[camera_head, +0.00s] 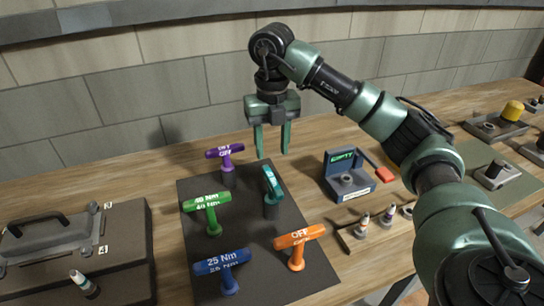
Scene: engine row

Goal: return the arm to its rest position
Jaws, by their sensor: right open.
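My right arm reaches in from the right over the wooden bench (180,157). Its gripper (271,150) is open, with its fingers pointing down and nothing between them. It hangs above the far part of the black mat (258,243), apart from the tools below. On the mat stand T-handled tools: purple (225,153), green (207,203), teal (272,183), blue (223,263) and orange (299,238). My left gripper is not in view.
Right of the mat is a dark blue fixture (349,180) reading EMPTY with a red-tipped lever. Small bottles stand near it. A dark case (120,250) is at left. Trays with parts (500,128) lie at far right. A tiled wall closes the back.

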